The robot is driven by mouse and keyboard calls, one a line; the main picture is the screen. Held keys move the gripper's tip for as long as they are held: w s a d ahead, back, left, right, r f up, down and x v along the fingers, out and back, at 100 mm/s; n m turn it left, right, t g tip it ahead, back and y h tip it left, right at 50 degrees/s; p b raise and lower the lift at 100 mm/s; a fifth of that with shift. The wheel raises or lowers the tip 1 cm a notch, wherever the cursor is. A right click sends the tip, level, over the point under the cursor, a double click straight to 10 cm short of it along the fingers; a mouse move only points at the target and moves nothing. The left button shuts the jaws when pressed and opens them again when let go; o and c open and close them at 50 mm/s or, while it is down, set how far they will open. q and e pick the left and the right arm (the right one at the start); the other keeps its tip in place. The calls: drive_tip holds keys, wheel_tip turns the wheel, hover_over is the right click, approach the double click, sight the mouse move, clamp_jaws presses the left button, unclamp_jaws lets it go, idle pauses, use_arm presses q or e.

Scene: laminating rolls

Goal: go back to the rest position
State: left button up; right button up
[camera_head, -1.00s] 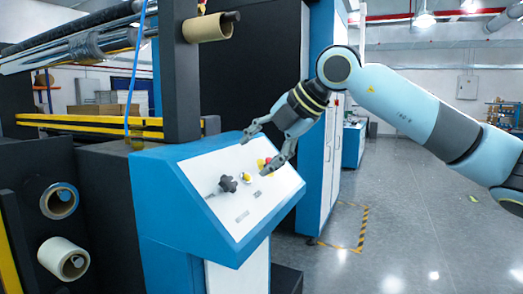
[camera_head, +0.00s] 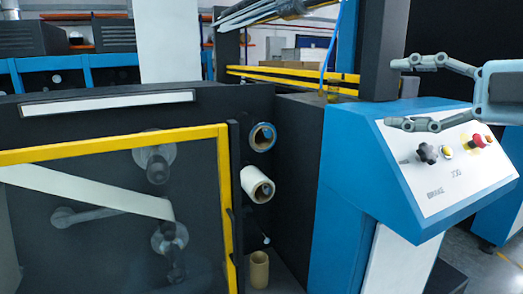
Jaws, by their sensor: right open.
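My right gripper (camera_head: 404,93) reaches in from the right edge of the head view, its two fingers spread wide apart and pointing left. It is empty. It is in front of the upper part of the blue-framed control panel (camera_head: 456,190). The panel carries a black knob (camera_head: 427,153), a yellow button (camera_head: 447,152) and a red button (camera_head: 478,140). The lower finger overlaps the panel's top edge in the picture; I cannot tell how far apart they are. My left gripper is not in view.
A dark machine cabinet with a yellow-framed window (camera_head: 226,190) fills the left. A blue-ringed roll (camera_head: 262,137) and a cream roll (camera_head: 258,184) stick out of its side. A tan tube (camera_head: 259,270) stands below. Grey floor shows at the lower right.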

drive_tip(key=s+d+r+m+t+h, duration=0.1)
drive_tip(key=d+r+m+t+h, duration=0.45)
drive_tip(key=m+t, duration=0.75)
drive_tip(key=s+d+f+m+g+h, duration=0.2)
drive_tip(key=d+f+m+g+h, duration=0.3)
drive_tip(key=f, duration=0.4)
drive_tip(key=s+d+f+m+g+h, duration=0.3)
drive_tip(key=d+f+m+g+h, duration=0.1)
drive_tip(key=f+m+h, duration=0.4)
drive_tip(key=s+a+f+n+g+y, duration=0.1)
drive_tip(key=s+a+f+g+y, duration=0.1)
drive_tip(key=s+a+f+g, duration=0.3)
drive_tip(key=s+a+f+g+y, duration=0.1)
drive_tip(key=s+f+g+y, duration=0.15)
drive_tip(key=s+f, duration=0.5)
drive_tip(key=s+a+f+n+g+y, duration=0.1)
drive_tip(key=s+a+f+g, duration=0.25)
drive_tip(key=s+f, duration=0.3)
drive_tip(key=s+d+f+g+b, duration=0.2)
drive_tip(key=f+b, duration=0.7)
drive_tip(key=f, duration=2.7)
drive_tip(key=s+d+f+b, duration=0.1)
drive_tip(key=s+f+b, duration=0.2)
drive_tip(key=s+f, duration=0.6)
drive_tip(key=s+d+f+g+b, duration=0.1)
drive_tip(key=s+f+b, duration=0.2)
drive_tip(key=s+f, duration=0.5)
wheel_tip(320, 180, down, 5)
drive_tip(key=shift+s+f, duration=0.2)
drive_tip(key=shift+s, duration=0.2)
